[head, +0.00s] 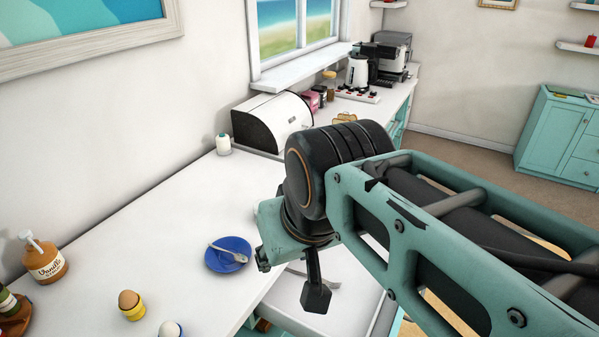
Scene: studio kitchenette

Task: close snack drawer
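A pale panel-like surface (350,300) shows below the counter's front edge, partly hidden by my arm. It looks like part of a pulled-out drawer, but I cannot tell for certain that it is the snack drawer or how far out it is. A curved silver piece, perhaps a handle or cutlery, shows near it behind my gripper. My gripper (316,293) points down in front of the counter edge, over this pale surface. Only one dark finger shape shows, so its opening is unclear. I cannot tell whether it touches anything.
The white counter (165,235) runs along the wall. A blue plate (222,262) with a spoon lies near its front edge. An egg cup (133,311), a vanilla bottle (45,263) and a bread box (262,124) also stand there. The counter's middle is clear.

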